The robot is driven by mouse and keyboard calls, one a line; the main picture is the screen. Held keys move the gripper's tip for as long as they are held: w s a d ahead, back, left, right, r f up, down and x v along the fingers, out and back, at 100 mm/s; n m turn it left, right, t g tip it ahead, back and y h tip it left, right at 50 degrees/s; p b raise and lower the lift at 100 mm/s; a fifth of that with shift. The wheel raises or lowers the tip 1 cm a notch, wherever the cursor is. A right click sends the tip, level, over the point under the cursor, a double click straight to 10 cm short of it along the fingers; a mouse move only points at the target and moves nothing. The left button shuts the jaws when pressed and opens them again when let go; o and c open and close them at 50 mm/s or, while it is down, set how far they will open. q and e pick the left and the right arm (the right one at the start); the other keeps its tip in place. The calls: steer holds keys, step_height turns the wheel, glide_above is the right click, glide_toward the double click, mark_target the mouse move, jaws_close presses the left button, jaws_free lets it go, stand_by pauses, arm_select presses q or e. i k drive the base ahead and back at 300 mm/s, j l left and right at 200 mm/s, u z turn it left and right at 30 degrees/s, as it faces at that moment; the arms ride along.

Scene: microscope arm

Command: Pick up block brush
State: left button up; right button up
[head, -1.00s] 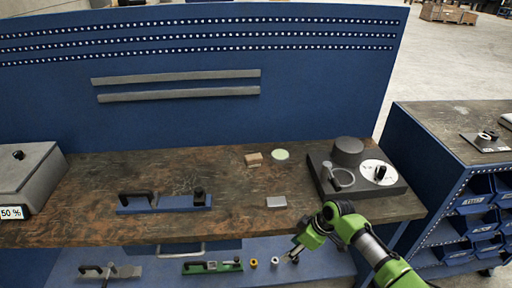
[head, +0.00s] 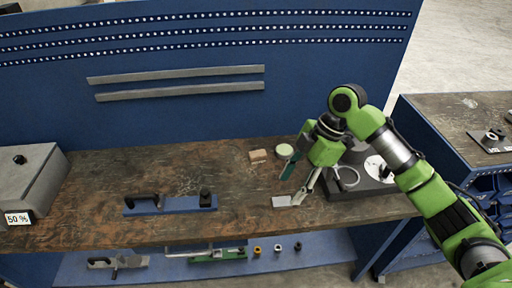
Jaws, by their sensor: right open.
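A small tan block (head: 258,156), which looks like the block brush, lies on the worn wooden bench top near the back middle. Its bristles cannot be made out. My right gripper (head: 295,183) is above the bench to the right of the tan block and apart from it. Its fingers are spread and point down and left, with nothing between them. One fingertip is close to a small light grey block (head: 281,201); whether they touch cannot be told. My left gripper is not in view.
A pale green round dish (head: 284,151) sits beside the tan block. A dark tray (head: 375,186) is partly hidden behind my right arm. A blue tool holder (head: 165,206) lies left of centre. A grey box (head: 30,180) stands at far left. The bench between holder and tan block is mostly clear.

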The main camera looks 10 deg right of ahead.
mark_target(258, 156)
steer(key=i, duration=1.2)
